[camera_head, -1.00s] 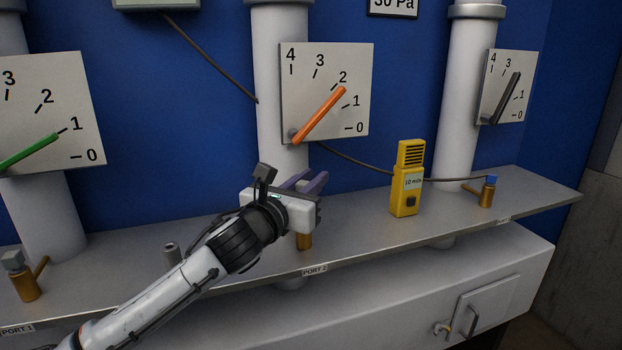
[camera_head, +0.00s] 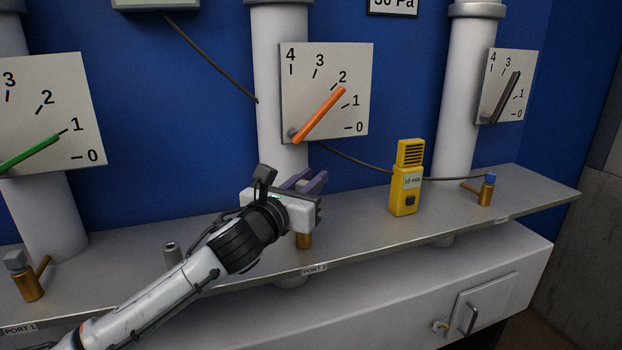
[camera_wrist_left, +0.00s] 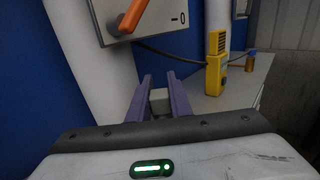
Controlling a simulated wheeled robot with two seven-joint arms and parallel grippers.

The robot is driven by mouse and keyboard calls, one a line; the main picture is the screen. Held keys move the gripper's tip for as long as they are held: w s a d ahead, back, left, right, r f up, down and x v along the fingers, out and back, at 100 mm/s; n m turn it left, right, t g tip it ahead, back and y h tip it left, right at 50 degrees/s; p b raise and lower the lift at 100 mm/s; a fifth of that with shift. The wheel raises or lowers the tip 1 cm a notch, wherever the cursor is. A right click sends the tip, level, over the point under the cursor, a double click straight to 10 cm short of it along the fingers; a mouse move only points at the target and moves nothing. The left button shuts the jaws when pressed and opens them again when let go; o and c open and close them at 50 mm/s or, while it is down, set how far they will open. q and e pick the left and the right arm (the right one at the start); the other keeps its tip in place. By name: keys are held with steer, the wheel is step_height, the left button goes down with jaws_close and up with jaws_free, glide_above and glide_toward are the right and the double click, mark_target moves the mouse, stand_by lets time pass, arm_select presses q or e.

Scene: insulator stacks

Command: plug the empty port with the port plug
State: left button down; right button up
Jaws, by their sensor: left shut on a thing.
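My left gripper (camera_head: 308,182) is over the middle brass port (camera_head: 304,241), behind the PORT 2 label (camera_head: 314,269). Its purple fingers are shut on a small grey block, the port plug (camera_wrist_left: 159,99), which shows between them in the left wrist view. In the head view the gripper hides the plug and the port's top, so I cannot tell how far the plug is seated. The left brass port (camera_head: 28,286) has a grey block on top. The right brass port (camera_head: 486,196) has a blue top. My right gripper is not in view.
A yellow handheld meter (camera_head: 406,180) stands on the grey shelf (camera_head: 356,226), right of my gripper. A short grey cylinder (camera_head: 172,252) stands behind my forearm. White pipes with dial boards, the middle one (camera_head: 328,92) with an orange pointer, rise behind the shelf.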

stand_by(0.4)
arm_select(q)
steer(key=shift+p, duration=0.4)
steer(key=shift+p, duration=0.35)
stand_by(0.4)
steer(key=shift+f+b, duration=1.55)
steer(key=shift+f, duration=1.05)
steer(key=c, duration=1.5)
jaws_free()
steer(key=shift+c, duration=0.2)
steer(key=shift+s+a, duration=0.1)
steer(key=v, duration=1)
steer(key=shift+s, duration=0.1)
